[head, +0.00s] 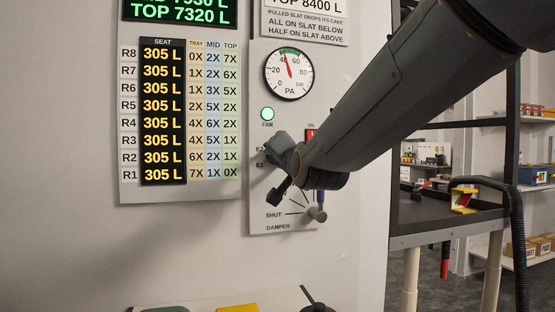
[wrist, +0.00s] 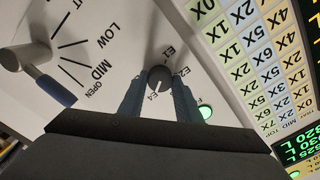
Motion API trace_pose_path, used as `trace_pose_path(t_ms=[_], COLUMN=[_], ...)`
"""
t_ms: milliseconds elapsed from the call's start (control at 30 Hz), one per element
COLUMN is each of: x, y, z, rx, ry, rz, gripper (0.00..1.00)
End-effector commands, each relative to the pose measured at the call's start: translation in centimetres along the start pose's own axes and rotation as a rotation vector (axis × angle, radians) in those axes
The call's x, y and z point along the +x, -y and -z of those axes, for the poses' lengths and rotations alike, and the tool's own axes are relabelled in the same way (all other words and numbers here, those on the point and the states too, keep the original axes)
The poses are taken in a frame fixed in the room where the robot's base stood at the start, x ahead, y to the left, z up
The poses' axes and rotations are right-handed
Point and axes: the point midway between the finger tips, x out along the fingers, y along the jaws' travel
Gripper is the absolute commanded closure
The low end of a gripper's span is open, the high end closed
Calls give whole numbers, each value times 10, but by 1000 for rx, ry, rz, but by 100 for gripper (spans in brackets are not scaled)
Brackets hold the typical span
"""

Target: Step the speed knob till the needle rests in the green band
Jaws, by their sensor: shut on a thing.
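The round PA gauge (head: 289,85) is on the wall panel in the head view. Its red needle (head: 286,65) leans a little left of straight up, near 40, close to the left end of the green band (head: 292,51); I cannot tell finely whether it is inside. The dark speed knob (wrist: 160,78) shows in the wrist view, among labels E1, E2 and E4, with a pale mark on its E4 side. My gripper (wrist: 160,88) is shut on this knob, one finger on each side. In the head view my gripper (head: 272,168) hides the knob.
The damper lever (head: 318,213) with its blue stem is below right of my gripper; it shows in the wrist view (wrist: 30,62). A lit green FAN lamp (head: 267,114) and a red ON switch (head: 311,135) are close above. The seat board (head: 128,190) is at left.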

Motion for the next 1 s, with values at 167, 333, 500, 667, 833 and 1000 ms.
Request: trace_pose_path(t_ms=[167,333,500,667,833,1000], x=[0,0,-4,-21,-47,-67], y=[0,0,0,0,0,0], z=[0,0,0,0,0,0], rx=[-1,-1,-1,-1,-2,0], ry=[1,0,0,-2,-1,-1], rz=[-1,0,0,2,2,1], gripper=[51,51,51,51,51,51])
